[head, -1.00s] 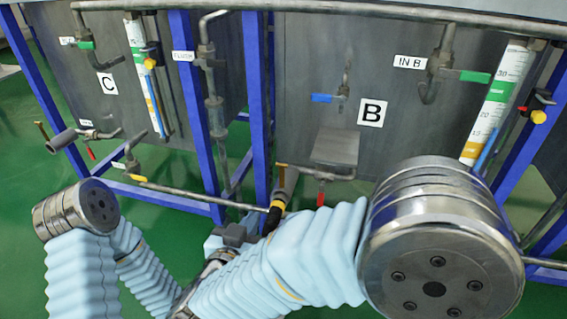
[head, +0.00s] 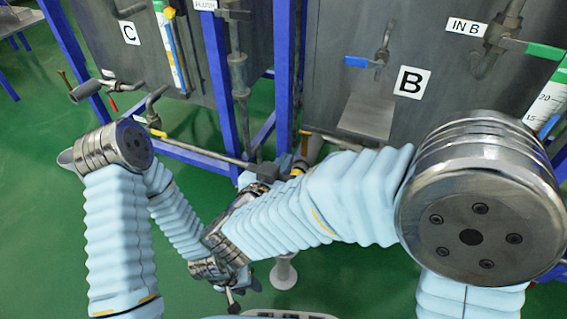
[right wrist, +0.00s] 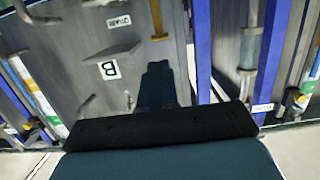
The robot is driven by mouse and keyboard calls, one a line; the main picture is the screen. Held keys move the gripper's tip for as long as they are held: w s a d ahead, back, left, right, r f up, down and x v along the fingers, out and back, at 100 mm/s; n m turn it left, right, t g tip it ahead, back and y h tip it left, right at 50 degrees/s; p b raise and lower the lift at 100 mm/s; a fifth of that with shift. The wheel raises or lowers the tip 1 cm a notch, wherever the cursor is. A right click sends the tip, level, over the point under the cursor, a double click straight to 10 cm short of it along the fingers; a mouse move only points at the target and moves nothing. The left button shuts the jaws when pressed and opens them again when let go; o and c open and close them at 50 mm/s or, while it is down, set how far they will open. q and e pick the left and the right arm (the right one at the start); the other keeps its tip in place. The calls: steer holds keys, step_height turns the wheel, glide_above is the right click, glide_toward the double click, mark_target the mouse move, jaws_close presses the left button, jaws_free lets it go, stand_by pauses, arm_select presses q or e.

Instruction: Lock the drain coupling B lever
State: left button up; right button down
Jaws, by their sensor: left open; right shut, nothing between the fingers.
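The drain coupling at tank B shows as a small yellow-banded piece (head: 297,170) beside my right gripper in the head view. Its lever cannot be made out behind my arm. My right gripper (head: 279,167) is shut and empty near the coupling; contact cannot be told. In the right wrist view its dark fingers (right wrist: 157,86) point toward the tank, and an ochre bar (right wrist: 157,18) stands beyond the tips. A brown handle (head: 304,132) sits on the drain pipe under tank B. My left gripper (head: 237,290) is open, low and apart from the pipework.
The B sign (head: 411,83) marks the grey tank, with a blue-handled valve (head: 358,62) beside it. Blue frame posts (head: 216,75) and a horizontal pipe (head: 205,151) stand close to my right gripper. A white post (head: 284,272) stands below. Green floor is open at left.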

mark_target(305, 134)
steer(key=b+x, duration=0.1)
steer(key=x, duration=0.9)
steer(key=shift+w+d, duration=0.1)
steer(key=shift+w, duration=0.25)
